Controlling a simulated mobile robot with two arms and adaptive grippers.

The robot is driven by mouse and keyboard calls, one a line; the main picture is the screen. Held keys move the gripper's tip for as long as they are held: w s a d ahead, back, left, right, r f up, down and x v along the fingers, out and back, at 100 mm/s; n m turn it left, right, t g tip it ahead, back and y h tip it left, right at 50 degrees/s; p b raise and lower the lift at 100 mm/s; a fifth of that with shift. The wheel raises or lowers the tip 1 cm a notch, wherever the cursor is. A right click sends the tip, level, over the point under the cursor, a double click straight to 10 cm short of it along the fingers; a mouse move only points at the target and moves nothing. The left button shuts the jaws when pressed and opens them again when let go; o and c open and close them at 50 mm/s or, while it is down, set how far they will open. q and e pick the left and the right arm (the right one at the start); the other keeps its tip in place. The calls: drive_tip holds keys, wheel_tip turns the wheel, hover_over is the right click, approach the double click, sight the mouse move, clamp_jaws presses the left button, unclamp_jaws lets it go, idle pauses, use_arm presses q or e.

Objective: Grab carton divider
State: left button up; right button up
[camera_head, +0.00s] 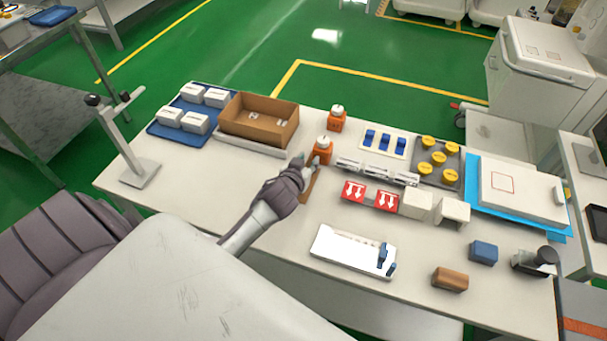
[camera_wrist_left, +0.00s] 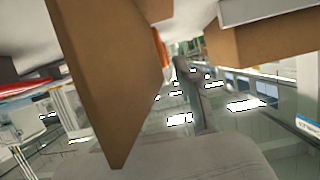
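A narrow brown cardboard piece, which looks like the carton divider (camera_head: 311,187), is on the white table beside my left gripper (camera_head: 309,162). The gripper's fingertips are at its far end, close to an orange bottle with a white cap (camera_head: 323,150). In the left wrist view a large brown panel (camera_wrist_left: 105,75) fills the left side close to the camera, probably the same divider. The fingers do not show clearly there, so I cannot tell whether they are closed on it. The open brown carton (camera_head: 260,118) stands further back to the left. My right gripper is not in view.
A second orange bottle (camera_head: 337,118) stands behind. White boxes sit on a blue tray (camera_head: 166,132) at back left. Red-and-white boxes (camera_head: 370,195) and yellow-capped items on a grey tray (camera_head: 449,160) lie to the right. A metal stand (camera_head: 140,172) is left. The table's left front is clear.

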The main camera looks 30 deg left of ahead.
use_arm(q)
clamp_jaws()
